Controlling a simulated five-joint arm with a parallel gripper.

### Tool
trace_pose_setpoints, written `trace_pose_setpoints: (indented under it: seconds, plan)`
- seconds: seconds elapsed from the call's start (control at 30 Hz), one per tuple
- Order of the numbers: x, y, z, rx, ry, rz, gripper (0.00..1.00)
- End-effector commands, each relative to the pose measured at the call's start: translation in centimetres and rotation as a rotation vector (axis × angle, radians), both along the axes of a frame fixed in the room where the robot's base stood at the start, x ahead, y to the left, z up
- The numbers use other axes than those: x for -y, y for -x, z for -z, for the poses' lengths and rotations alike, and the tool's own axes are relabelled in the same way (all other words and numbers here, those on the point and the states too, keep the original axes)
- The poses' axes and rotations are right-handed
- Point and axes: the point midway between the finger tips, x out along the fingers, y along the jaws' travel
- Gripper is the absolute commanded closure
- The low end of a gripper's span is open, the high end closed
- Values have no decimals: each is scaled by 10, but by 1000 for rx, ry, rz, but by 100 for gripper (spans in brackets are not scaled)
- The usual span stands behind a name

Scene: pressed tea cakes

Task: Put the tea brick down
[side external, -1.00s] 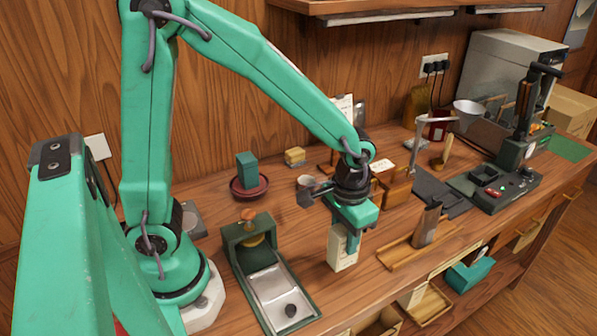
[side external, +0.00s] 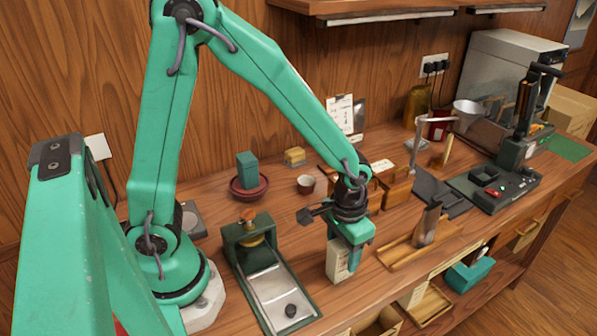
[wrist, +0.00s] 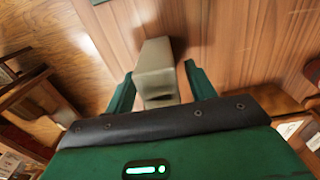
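The tea brick, a pale beige block (side external: 337,260), stands upright on the wooden bench (side external: 398,287) near its front edge, with dark marks on its side. My gripper (side external: 348,260) is low over it, pointing down. In the wrist view, the brick (wrist: 156,70) lies between the two green fingers of my gripper (wrist: 160,70). A gap shows between the brick and the right finger, and the left fingertip is very close to the brick, so the fingers look open around it. Part of the brick is hidden behind a finger in the side view.
A green-framed metal tray (side external: 273,293) is just left of the brick. A wooden tray (side external: 402,258) with an upright piece is to its right. A small cup (side external: 306,184) and a red dish (side external: 236,193) with a green block (side external: 247,170) stand behind.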

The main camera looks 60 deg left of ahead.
Motion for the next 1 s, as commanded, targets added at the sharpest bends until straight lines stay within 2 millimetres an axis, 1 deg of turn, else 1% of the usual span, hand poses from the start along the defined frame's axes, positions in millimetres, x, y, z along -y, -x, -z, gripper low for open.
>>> trace_pose_setpoints:
  seconds: [0.37, 0.57, 0.77, 1.0]
  plan:
    - [0, 0, -2, 0, 0, 0, 44]
    - [0, -1, -11, 2, 1, 0, 44]
    - [0, -1, -34, 5, 2, 0, 44]
    - [0, -1, -73, 6, 2, 0, 44]
